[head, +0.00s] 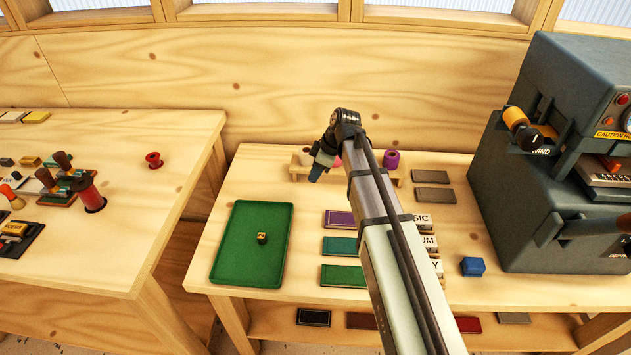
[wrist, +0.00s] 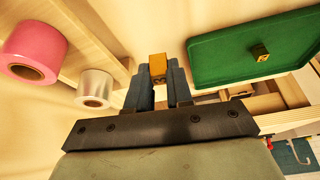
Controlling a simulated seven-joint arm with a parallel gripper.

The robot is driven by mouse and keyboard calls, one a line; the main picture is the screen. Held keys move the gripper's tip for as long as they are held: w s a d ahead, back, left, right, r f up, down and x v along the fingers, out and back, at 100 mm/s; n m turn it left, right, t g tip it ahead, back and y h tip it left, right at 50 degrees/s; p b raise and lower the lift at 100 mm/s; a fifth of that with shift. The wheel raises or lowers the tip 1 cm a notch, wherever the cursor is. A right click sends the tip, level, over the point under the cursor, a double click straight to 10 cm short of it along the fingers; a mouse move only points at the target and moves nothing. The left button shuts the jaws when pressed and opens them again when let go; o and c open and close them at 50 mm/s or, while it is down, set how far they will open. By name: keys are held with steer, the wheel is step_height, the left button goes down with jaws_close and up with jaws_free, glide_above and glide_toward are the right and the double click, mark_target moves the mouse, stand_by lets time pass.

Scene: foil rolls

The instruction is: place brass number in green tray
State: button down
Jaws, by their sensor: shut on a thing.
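My gripper (head: 318,168) hangs above the table, to the right of the green tray. In the wrist view my gripper (wrist: 158,82) is shut on a small brass number block (wrist: 158,66), held between the fingertips. The held block is hidden in the head view. The green tray (head: 233,270) lies flat at the table's left end; it also shows in the wrist view (wrist: 215,58). Another small brass number block (head: 262,238) rests inside the tray near its middle, and shows in the wrist view too (wrist: 260,51).
Behind my gripper is a wooden rack (head: 298,170) with a purple roll (head: 391,159); the wrist view shows a pink roll (wrist: 33,53) and a silver roll (wrist: 95,88). Coloured foil plates (head: 339,246) lie right of the tray. A grey machine (head: 545,170) and blue block (head: 473,266) stand right.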

steer(key=shift+a+r, duration=0.1)
steer(key=shift+r, duration=0.25)
steer(key=s+a+n, duration=0.2)
steer(key=s+a, duration=0.3)
steer(key=a, duration=0.7)
steer(key=r+n+g, duration=0.1)
steer(key=n+g, duration=0.2)
steer(key=n, duration=0.1)
glide_above(258, 220)
steer(key=d, duration=0.2)
steer(key=shift+w+a+f, duration=0.15)
steer(key=shift+f, duration=2.3)
steer(key=shift+w+a+f, duration=0.1)
steer(key=shift+f, duration=2.3)
steer(key=shift+f, duration=0.15)
steer(key=c, duration=1)
jaws_free()
